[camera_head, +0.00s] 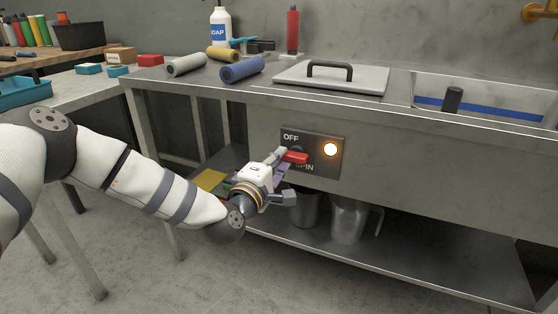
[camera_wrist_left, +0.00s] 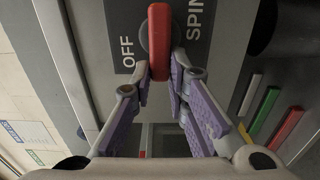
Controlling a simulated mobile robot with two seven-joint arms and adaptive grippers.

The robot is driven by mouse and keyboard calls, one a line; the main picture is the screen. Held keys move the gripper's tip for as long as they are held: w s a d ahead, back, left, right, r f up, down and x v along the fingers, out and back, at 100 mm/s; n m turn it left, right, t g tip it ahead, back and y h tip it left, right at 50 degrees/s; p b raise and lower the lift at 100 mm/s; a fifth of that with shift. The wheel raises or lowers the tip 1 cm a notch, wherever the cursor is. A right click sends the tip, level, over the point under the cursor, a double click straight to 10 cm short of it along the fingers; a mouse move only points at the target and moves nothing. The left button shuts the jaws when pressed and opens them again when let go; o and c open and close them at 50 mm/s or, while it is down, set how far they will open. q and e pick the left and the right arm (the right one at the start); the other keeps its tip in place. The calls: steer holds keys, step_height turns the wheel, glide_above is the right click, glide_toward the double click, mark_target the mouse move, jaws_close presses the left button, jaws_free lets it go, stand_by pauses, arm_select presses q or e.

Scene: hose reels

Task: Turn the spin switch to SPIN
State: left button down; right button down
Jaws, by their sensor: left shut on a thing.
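The spin switch has a red lever (camera_head: 297,157) on a dark panel (camera_head: 317,138) set in the front of the steel counter. The label OFF is above the lever, and SPIN is below it, partly hidden by my gripper. The lever points roughly sideways, between the two labels. My left gripper (camera_head: 284,158) is at the panel, shut on the lever. In the left wrist view the red lever (camera_wrist_left: 158,35) stands between OFF and SPIN, its near end between my left fingertips (camera_wrist_left: 160,74). My right gripper is not in view.
A round lamp (camera_head: 330,149) glows on the panel. The counter above holds a lid with a black handle (camera_head: 331,78), rolled cloths (camera_head: 242,69) and a soap bottle (camera_head: 220,28). Metal jugs (camera_head: 350,222) stand on the lower shelf (camera_head: 420,268) under the panel.

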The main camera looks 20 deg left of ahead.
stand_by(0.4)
arm_select(q)
steer(key=c, duration=1.6)
jaws_free()
steer(key=shift+o, duration=0.2)
steer(key=s, duration=1.2)
steer(key=shift+a, duration=0.2)
